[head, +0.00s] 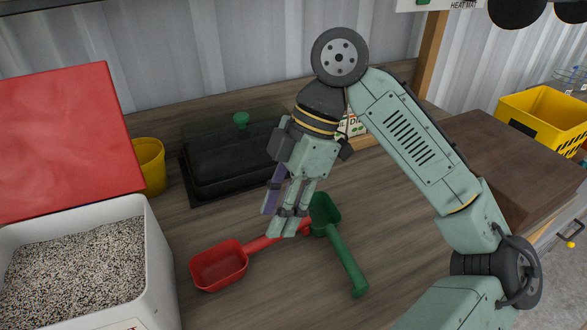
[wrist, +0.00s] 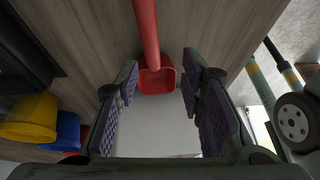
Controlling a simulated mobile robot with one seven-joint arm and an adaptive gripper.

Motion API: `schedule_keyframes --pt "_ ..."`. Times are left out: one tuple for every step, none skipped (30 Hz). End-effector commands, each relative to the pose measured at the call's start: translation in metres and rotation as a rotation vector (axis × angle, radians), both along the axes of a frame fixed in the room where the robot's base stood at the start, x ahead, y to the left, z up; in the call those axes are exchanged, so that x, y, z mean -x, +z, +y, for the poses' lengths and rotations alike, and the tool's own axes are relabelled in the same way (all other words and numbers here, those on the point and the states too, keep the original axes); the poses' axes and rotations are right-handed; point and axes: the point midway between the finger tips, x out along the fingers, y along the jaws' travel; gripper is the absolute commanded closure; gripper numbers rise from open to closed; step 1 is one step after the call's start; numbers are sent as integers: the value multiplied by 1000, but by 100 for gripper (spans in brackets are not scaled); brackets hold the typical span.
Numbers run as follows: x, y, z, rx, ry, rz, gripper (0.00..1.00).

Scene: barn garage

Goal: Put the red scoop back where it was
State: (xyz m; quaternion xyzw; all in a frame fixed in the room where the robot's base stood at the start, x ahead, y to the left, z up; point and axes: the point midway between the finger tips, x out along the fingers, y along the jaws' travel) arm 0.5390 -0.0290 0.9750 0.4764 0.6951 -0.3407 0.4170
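The red scoop (head: 219,266) lies on the wooden bench, its bowl toward the white bin and its handle running right toward the green scoop. My gripper (head: 280,218) is over the handle, pointing down. In the wrist view, the gripper (wrist: 160,72) has its purple-padded fingers wide apart. The red scoop (wrist: 146,28) shows between and beyond them, with clear gaps to both pads. The green scoop (head: 344,260) lies just right of my gripper. The far end of the red handle is partly hidden near the green scoop.
A white bin of speckled grain (head: 75,265) with a raised red lid (head: 62,140) stands at left. A yellow cup (head: 150,165) and a black tray with a dark clear cover (head: 225,160) are behind. A brown box (head: 510,165) is at right. The front bench is mostly clear.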

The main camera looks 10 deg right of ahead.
Motion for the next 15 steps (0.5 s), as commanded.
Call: schedule_keyframes --pt "-3 9 -5 5 -6 -1 64" --pt "-4 15 -8 5 -7 -2 64" --pt "-6 24 -11 4 -6 -2 64" --pt "-7 29 -13 6 -7 -1 64" --pt "-9 35 -16 5 -6 -1 64" --pt "-10 43 -19 4 -6 -1 64" --pt "-11 48 -21 5 -6 -1 64" --pt "-12 53 -23 4 -6 -1 64" --pt "-13 59 -25 5 -6 0 64" --pt "-14 63 -27 3 -5 -1 64" --pt "-15 67 -28 4 -5 -1 64" --pt "-16 72 -30 3 -5 0 64" --pt "-17 75 -32 2 -3 0 64" --pt "-17 77 -33 2 -3 0 64" --pt "-18 80 -34 2 -4 0 64"
